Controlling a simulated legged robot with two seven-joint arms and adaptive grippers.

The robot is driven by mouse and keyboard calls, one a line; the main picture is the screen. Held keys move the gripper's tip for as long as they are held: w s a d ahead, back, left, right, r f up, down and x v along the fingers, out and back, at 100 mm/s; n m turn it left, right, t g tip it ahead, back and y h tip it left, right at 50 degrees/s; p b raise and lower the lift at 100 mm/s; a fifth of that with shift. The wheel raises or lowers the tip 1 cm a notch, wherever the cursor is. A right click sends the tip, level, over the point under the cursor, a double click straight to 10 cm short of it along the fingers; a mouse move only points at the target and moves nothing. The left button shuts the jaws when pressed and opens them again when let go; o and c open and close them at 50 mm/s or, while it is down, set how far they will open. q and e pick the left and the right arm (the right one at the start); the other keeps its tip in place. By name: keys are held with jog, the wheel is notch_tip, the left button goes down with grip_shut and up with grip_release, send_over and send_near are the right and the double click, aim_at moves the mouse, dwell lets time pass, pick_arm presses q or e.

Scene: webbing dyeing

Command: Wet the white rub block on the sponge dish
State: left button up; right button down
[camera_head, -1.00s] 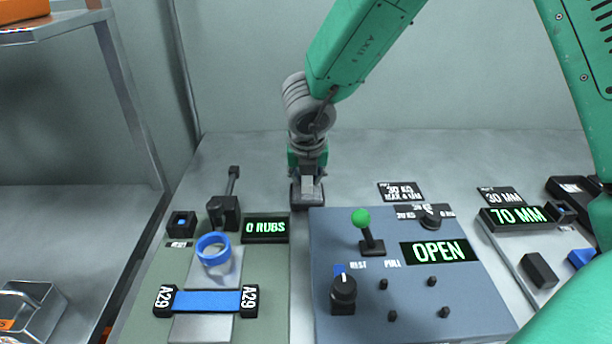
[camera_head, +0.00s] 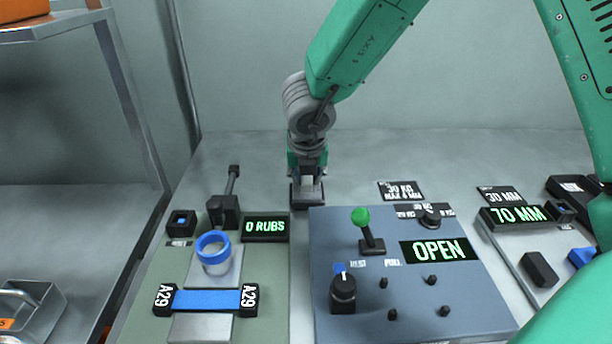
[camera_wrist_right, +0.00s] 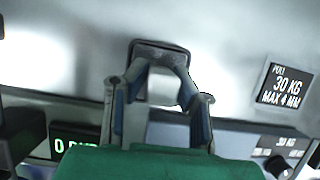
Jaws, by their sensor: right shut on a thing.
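My right gripper (camera_head: 307,184) points down behind the blue machine's back left corner. It is shut on the white rub block (camera_wrist_right: 162,88), which shows pale between the two fingers in the wrist view. The block is mostly hidden by the fingers in the head view. The dark-rimmed sponge dish (camera_wrist_right: 158,46) lies right at the fingertips on the grey bench. Its dark edge also shows below the gripper in the head view (camera_head: 297,206). I cannot tell whether the block touches the sponge. My left gripper is not in view.
A rub tester with a blue ring (camera_head: 213,243), a blue webbing strip (camera_head: 207,300) and a "0 RUBS" display (camera_head: 265,228) stands at left. The blue machine (camera_head: 330,225) has a green-knobbed lever (camera_head: 362,216) and an "OPEN" display (camera_head: 440,250). The bench behind is clear.

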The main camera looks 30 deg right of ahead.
notch_tip(320, 180, up, 7)
jog(key=p, duration=0.6)
dwell(0.3)
jog(key=shift+f, duration=0.2)
dwell(0.3)
notch_tip(320, 180, down, 7)
jog(key=b, duration=0.6)
jog(key=shift+r, duration=0.15)
jog(key=shift+r, duration=0.15)
